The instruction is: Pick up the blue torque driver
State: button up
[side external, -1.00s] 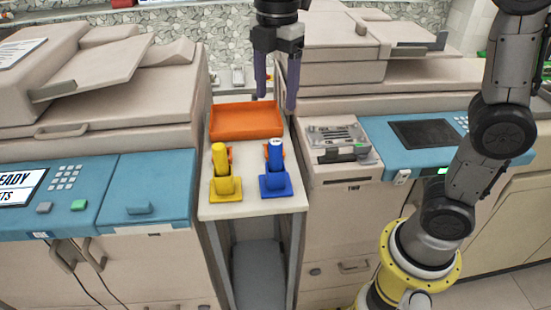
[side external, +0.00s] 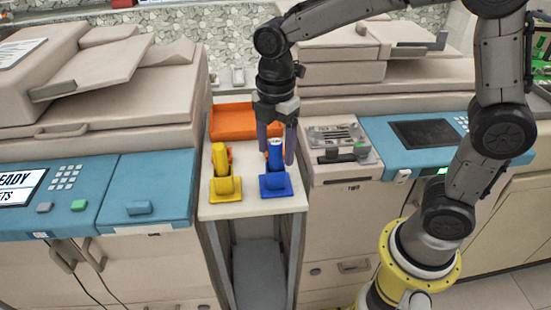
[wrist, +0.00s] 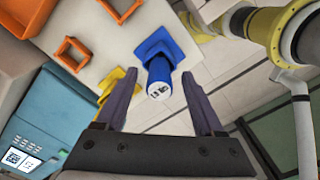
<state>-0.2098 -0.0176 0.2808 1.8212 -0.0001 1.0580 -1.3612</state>
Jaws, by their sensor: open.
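The blue torque driver (side external: 275,155) stands upright in a blue holder (side external: 275,188) on the small white table. My gripper (side external: 276,155) is open and pointing down, with its fingers on either side of the driver's upper part in the side view. In the wrist view the driver (wrist: 159,85) shows its pale round end between the open fingers (wrist: 162,100), slightly beyond their tips. I cannot tell whether a finger touches it. A yellow driver (side external: 220,158) stands in a yellow holder (side external: 226,190) to the left.
An orange tray (side external: 230,122) lies at the back of the white table (side external: 250,212). An orange square frame (wrist: 72,54) stands near the holders in the wrist view. Copiers with blue panels (side external: 150,190) flank the table closely on both sides.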

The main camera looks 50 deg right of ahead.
jog(key=shift+f, duration=0.85)
jog(key=shift+c, duration=0.2)
grip_shut()
